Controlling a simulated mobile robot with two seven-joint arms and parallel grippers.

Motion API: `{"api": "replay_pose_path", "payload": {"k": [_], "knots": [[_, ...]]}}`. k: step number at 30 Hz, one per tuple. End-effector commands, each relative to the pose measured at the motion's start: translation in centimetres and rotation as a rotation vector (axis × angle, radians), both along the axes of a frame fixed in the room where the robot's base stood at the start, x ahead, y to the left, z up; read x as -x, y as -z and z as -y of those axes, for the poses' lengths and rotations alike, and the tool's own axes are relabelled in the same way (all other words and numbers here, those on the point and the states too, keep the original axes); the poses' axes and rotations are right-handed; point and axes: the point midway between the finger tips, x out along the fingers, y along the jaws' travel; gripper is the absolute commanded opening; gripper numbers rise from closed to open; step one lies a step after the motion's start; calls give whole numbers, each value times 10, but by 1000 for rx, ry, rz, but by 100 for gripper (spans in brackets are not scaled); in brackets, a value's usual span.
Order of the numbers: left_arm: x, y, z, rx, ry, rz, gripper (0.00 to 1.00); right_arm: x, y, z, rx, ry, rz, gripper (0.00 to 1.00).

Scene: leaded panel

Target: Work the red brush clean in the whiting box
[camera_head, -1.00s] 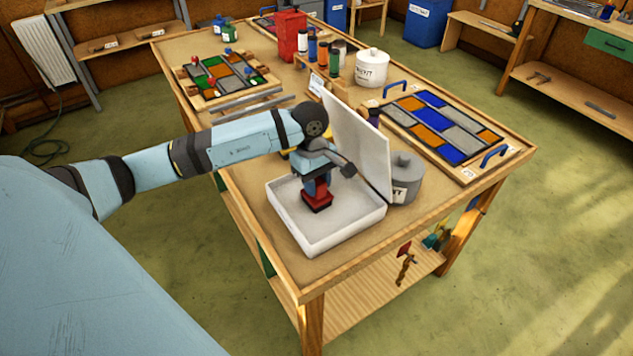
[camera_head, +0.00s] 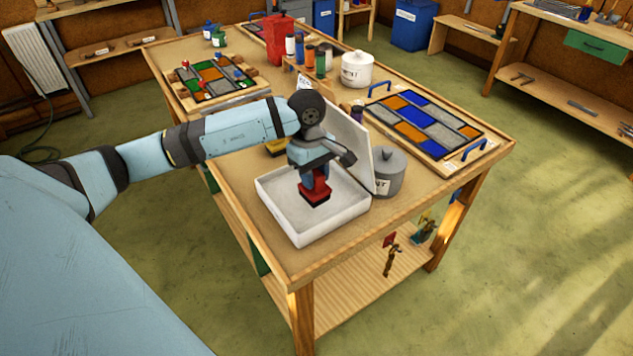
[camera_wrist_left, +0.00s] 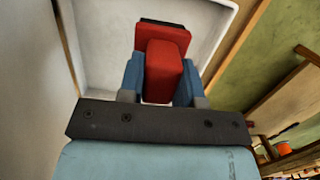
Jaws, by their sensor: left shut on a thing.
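The red brush (camera_head: 316,190) is in my left gripper (camera_head: 314,176), which is shut on it and points down. The brush, with its dark underside, is over the inside of the white whiting box (camera_head: 313,237). I cannot tell whether it touches the box floor. The box stands open, its lid (camera_head: 352,137) raised at the back right. In the left wrist view the brush (camera_wrist_left: 163,70) sits between the two blue fingers, with the box (camera_wrist_left: 100,40) around it. My right gripper is not in view.
A grey lidded pot (camera_head: 389,173) stands close to the right of the box. A yellow object (camera_head: 276,147) lies behind my left gripper. A panel with blue and orange panes (camera_head: 427,122) lies at the right, another panel (camera_head: 210,82) at the far left.

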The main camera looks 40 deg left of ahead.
Motion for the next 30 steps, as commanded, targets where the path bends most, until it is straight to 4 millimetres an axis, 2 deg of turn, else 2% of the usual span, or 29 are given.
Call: {"api": "replay_pose_path", "payload": {"k": [6,12,30], "knots": [[-1,-23,-5,-2,-6,2,10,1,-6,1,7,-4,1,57],[-2,-37,-8,-1,-13,0,10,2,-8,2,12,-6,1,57],[-2,-38,-9,0,-14,0,10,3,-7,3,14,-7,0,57]]}}
